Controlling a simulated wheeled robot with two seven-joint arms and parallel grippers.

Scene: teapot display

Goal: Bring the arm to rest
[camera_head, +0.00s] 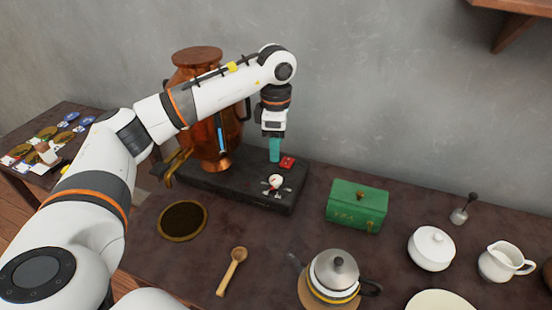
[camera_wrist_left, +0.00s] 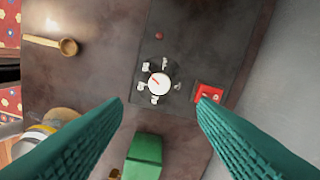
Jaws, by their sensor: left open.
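My left arm reaches in from the left of the head view. Its gripper (camera_head: 274,152) points down above the black base by the copper urn, with teal fingers. In the left wrist view the two fingers (camera_wrist_left: 160,103) are spread wide with nothing between them. A red switch (camera_head: 287,162) sits on the base close to the gripper in the head view. My right gripper is not in view.
The copper urn (camera_head: 198,130) stands behind my forearm, partly hidden. A grey wall rises behind.

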